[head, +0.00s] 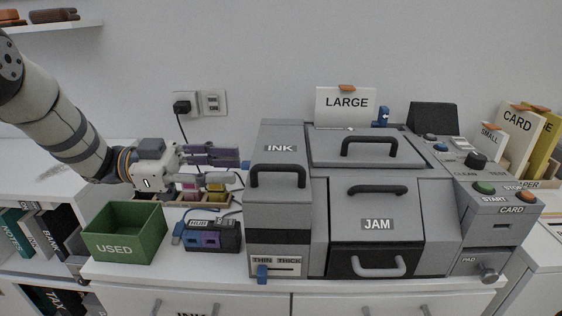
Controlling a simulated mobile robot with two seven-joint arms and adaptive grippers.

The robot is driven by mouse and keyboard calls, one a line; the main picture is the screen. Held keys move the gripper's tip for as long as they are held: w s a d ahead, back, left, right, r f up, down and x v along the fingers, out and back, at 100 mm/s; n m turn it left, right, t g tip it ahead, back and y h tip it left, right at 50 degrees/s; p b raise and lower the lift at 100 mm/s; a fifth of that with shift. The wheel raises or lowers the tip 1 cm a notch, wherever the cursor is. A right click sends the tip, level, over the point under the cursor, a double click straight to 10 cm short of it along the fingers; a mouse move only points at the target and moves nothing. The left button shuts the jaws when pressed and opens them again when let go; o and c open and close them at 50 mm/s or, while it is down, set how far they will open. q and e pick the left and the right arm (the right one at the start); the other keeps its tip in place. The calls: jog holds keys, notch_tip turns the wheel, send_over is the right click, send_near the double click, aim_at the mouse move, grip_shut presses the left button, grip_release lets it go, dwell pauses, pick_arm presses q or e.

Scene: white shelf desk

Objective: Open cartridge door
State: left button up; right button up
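The grey printer has a tall left section labelled INK (279,149), which looks like the cartridge door, with a dark arched handle (278,169) on its front. The door appears shut. My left gripper (238,168) is left of the INK section, its fingers pointing right toward it. The fingers are apart with nothing visible between them, and a gap shows between their tips and the handle. Small pink and yellow cartridges (216,188) sit in a holder behind and below the fingers, partly hidden. My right gripper is not in view.
A green USED bin (125,232) and a dark hub (213,236) with cables stand on the desk below my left gripper. The JAM door (377,210) and control panel are to the right. A paper sheet marked LARGE (346,110) stands behind.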

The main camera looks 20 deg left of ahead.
aim_at(263, 167)
pick_arm(q)
jog(key=x, duration=0.9)
jog(key=shift+f, duration=0.1)
grip_shut()
